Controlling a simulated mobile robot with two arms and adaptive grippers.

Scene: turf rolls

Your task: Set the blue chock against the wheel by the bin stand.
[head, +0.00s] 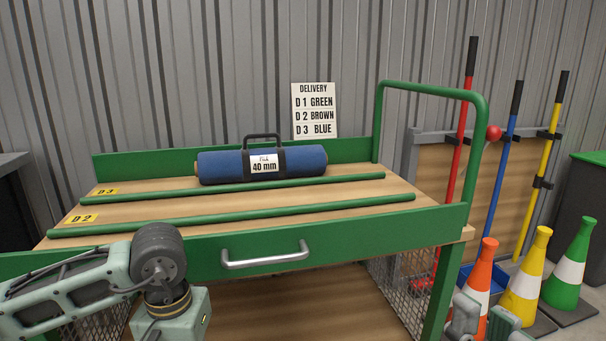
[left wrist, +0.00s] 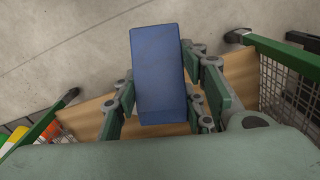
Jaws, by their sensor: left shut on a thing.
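A blue block, the chock (left wrist: 158,70), is gripped between the green fingers of my left gripper (left wrist: 165,105) in the left wrist view. Bare floor shows beyond it. In the head view my left arm comes in at the lower left before the green cart (head: 420,225); the gripper itself is below the frame. In the left wrist view a dark wheel (left wrist: 238,36) is at a cart corner, right of the chock and apart from it. Another dark wheel (left wrist: 69,96) is on the left, near the cones.
A blue turf roll (head: 220,166) labelled 40 mm lies on the cart top. Orange (head: 480,275), yellow (head: 527,270) and green (head: 570,265) cones stand at the right, by long-handled tools. A dark bin with a green lid (head: 590,158) is at the far right. Concrete floor (left wrist: 60,40) is open.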

